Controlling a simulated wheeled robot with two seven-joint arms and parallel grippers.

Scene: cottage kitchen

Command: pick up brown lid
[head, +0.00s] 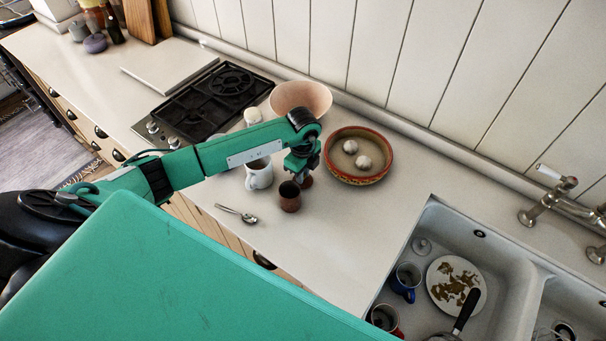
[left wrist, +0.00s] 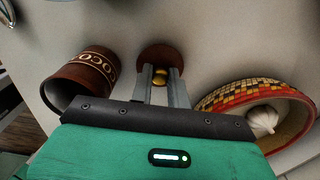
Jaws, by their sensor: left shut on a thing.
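The brown lid (left wrist: 160,52) is round with a gold knob (left wrist: 161,75). In the left wrist view my left gripper (left wrist: 163,80) is shut on this knob, one finger on each side. In the head view a small part of the lid (head: 307,182) shows under my left gripper (head: 301,177). I cannot tell whether the lid touches the counter. A brown cocoa tin (left wrist: 83,78) stands close beside the lid, and its open top shows in the head view (head: 289,190). My right gripper is not in view.
A patterned bowl (head: 358,178) with garlic bulbs stands close to the right of the gripper. A white mug (head: 259,177), a spoon (head: 238,214) and a pink bowl (head: 301,97) are nearby. The sink (head: 507,262) lies right; the counter before it is clear.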

